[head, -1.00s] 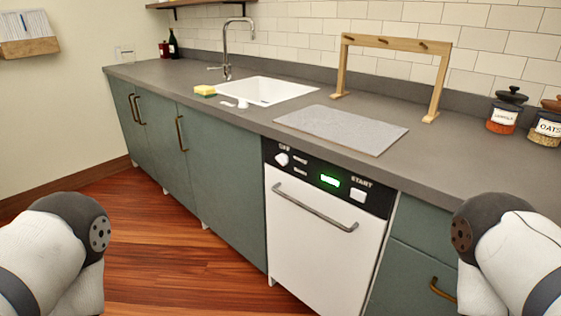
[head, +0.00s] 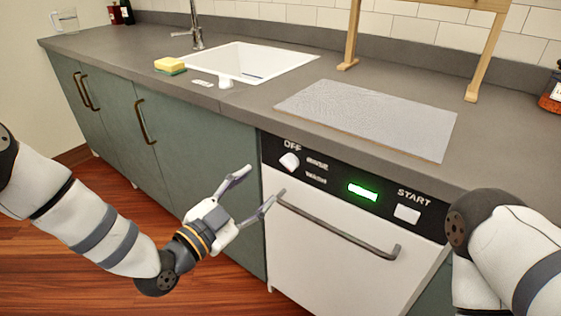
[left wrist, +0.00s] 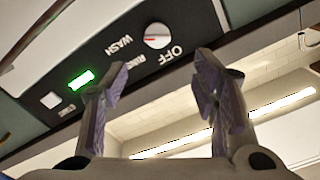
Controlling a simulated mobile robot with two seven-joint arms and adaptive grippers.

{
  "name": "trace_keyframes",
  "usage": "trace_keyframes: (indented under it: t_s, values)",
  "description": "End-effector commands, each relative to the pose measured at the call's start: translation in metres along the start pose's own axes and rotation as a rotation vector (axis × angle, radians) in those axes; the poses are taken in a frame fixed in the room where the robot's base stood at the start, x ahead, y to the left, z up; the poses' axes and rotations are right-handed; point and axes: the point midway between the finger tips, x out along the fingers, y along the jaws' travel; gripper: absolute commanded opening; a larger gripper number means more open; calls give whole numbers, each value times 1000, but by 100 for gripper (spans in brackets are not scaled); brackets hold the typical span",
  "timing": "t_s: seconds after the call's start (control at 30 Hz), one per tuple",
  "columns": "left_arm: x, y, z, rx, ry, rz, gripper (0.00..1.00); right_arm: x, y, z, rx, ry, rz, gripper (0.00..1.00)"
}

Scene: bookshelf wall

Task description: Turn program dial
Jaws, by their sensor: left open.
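The white program dial (head: 289,161) sits at the left of the dishwasher's black control panel (head: 335,185), with OFF above it and RINSE and WASH to its right. I cannot tell exactly which word it points to. It also shows in the left wrist view (left wrist: 157,36), with a red mark on its face. My left gripper (head: 264,183) is open and empty, in front of the dishwasher, just below and left of the dial. In the left wrist view its fingers (left wrist: 160,78) are spread, apart from the dial. My right gripper is out of view.
A green display (head: 362,191) and START button (head: 407,214) lie right of the dial. The dishwasher handle (head: 335,228) juts out below. The counter overhangs above, with a grey mat (head: 368,115), sink (head: 262,60) and yellow sponge (head: 170,64).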

Motion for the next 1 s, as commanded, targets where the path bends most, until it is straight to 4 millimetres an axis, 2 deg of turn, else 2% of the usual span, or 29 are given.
trace_keyframes:
  t_s: [0.2, 0.4, 0.53, 0.77, 0.9, 0.97, 1.0]
  values:
    - [56, 3, 4, -5, -5, 2, 53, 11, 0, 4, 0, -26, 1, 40]
    - [91, 3, 5, -6, -8, 3, 53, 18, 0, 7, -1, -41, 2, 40]
    - [100, 3, 3, -6, -7, 3, 53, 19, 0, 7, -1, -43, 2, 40]
    - [101, 2, 2, -6, -7, 3, 53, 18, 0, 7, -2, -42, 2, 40]
    - [101, 2, 2, -6, -7, 3, 22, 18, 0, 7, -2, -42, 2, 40]
    - [101, 2, 2, -6, -7, 3, 8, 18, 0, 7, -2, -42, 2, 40]
    - [101, 2, 2, -6, -7, 3, 5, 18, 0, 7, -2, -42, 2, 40]
